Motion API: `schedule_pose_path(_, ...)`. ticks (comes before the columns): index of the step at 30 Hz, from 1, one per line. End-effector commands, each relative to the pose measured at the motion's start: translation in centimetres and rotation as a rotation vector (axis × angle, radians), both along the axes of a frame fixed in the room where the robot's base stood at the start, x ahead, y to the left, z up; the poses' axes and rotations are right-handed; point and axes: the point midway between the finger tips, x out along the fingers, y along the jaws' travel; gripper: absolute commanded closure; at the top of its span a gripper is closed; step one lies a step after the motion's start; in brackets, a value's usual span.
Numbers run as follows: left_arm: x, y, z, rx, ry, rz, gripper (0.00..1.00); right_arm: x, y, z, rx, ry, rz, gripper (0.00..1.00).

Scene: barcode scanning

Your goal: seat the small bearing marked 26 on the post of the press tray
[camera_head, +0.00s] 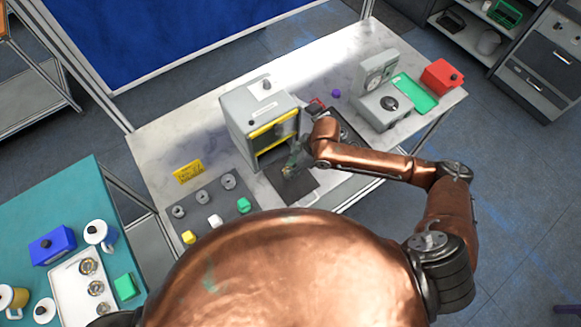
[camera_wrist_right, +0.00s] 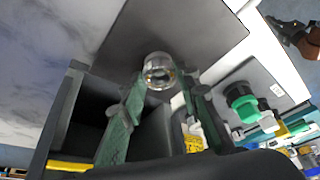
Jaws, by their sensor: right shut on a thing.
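My right gripper (camera_head: 291,168) is in front of the press (camera_head: 257,112), low over the dark press tray (camera_head: 301,188). In the right wrist view, the gripper (camera_wrist_right: 162,78) is shut on a small shiny ring-shaped bearing (camera_wrist_right: 159,72), held between the green fingertips. No marking can be read on it. The dark tray plate (camera_wrist_right: 190,28) lies behind it in that view. I cannot make out the post; the bearing and fingers may hide it, and I cannot tell whether the bearing touches the tray. My left gripper is not in view.
A dark board (camera_head: 214,208) with several grey rings and coloured blocks lies left of the tray. A grey scale-like device (camera_head: 380,104), green mat (camera_head: 415,92) and red box (camera_head: 441,76) stand right. A teal table (camera_head: 75,190) carries a white tray (camera_head: 68,305) of rings.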

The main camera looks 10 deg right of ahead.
Motion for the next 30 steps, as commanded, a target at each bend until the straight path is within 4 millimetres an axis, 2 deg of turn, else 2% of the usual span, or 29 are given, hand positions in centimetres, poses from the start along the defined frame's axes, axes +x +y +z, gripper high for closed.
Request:
schedule_pose_path(16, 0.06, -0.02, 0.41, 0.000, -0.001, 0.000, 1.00, -0.04, -0.01, -0.57, 0.000, 0.001, 0.000, 0.96)
schedule_pose_path(17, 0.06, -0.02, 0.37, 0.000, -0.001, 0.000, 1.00, -0.02, 0.00, -0.59, 0.001, 0.000, 0.000, 0.69)
schedule_pose_path(25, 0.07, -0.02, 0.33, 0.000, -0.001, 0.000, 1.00, -0.04, -0.02, -0.61, 0.000, 0.000, 0.000, 0.51)
schedule_pose_path(30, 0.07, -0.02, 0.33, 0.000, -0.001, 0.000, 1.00, -0.04, -0.03, -0.60, 0.000, 0.000, 0.000, 0.50)
